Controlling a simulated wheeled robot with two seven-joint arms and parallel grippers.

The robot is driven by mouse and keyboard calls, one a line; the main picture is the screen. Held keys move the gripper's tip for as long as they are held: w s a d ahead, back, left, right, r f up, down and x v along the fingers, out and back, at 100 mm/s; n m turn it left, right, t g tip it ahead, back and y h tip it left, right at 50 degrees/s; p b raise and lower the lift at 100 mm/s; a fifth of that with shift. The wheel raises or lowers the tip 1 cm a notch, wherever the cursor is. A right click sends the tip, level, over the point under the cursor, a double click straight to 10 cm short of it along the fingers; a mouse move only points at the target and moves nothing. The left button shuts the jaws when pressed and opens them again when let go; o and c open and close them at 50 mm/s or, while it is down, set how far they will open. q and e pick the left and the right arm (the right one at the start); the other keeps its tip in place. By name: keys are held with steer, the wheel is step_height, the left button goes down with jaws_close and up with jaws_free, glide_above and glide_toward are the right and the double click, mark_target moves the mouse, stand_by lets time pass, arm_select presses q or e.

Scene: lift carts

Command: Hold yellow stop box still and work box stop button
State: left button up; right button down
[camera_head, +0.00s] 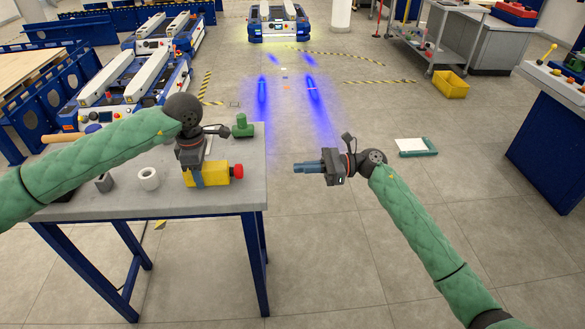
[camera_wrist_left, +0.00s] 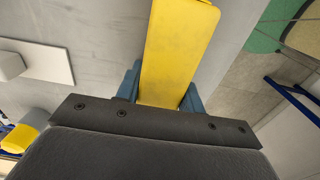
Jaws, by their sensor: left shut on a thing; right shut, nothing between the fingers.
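The yellow stop box (camera_head: 214,174) lies on the grey table (camera_head: 110,200) near its right edge, with a red stop button (camera_head: 238,171) on its right end. My left gripper (camera_head: 191,172) is over the box's left part and shut on it. In the left wrist view the yellow box (camera_wrist_left: 172,60) sits between the blue fingertips (camera_wrist_left: 160,92); its red button is out of that view. My right gripper (camera_head: 308,167) is shut and empty, in the air to the right of the table, apart from the box and pointing left toward the button.
On the table are a green part (camera_head: 242,127) behind the box, a pale ring (camera_head: 148,179), a dark grey part (camera_head: 104,182) and a wooden-handled tool (camera_head: 62,138). A yellow bin (camera_head: 450,84) and lift carts (camera_head: 270,22) stand farther back.

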stand_by(0.4)
arm_select(q)
steer(key=o, duration=1.2)
steer(key=shift+r, duration=0.15)
